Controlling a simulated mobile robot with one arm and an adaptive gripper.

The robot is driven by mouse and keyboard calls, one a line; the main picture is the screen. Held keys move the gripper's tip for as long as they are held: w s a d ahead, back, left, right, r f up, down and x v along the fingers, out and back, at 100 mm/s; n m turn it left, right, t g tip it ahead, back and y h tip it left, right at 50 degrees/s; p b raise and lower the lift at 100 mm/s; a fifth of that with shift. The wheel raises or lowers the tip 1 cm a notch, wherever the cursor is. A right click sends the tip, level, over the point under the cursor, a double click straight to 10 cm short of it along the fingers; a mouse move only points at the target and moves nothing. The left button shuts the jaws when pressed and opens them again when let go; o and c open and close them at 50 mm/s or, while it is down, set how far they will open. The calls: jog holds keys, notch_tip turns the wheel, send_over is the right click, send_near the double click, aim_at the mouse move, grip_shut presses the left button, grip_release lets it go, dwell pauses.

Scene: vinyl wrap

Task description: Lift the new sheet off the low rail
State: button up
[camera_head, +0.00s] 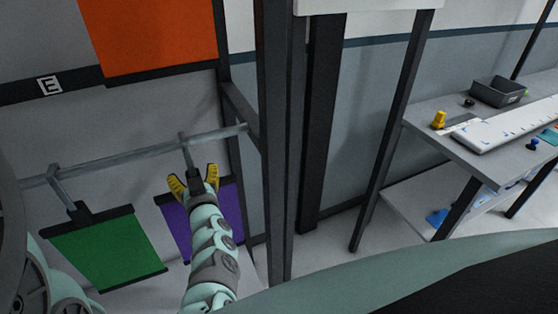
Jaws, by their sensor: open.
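A grey low rail (120,154) runs across the left of the head view. A green sheet (108,248) with a dark top bar hangs from it by a hook at the left. A purple sheet (231,213) hangs farther right, partly hidden behind my arm. My gripper (192,174) has yellow fingers spread open around the dark hanger below the rail, above the purple sheet. I cannot tell whether the fingers touch the hanger. An orange sheet (150,35) is fixed higher on the wall. Which sheet is the new one is not marked.
A dark upright post (279,150) stands just right of the rail's end. A workbench (455,150) at the right holds a dark bin (497,91), a yellow object (439,119) and a long white board (508,124). Floor shows between post and bench.

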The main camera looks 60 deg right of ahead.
grip_shut()
dwell(0.5)
jog(key=shift+r, duration=0.1)
jog(key=shift+r+p, duration=0.9)
jog(key=shift+r, duration=0.15)
jog(key=shift+s+a, duration=0.1)
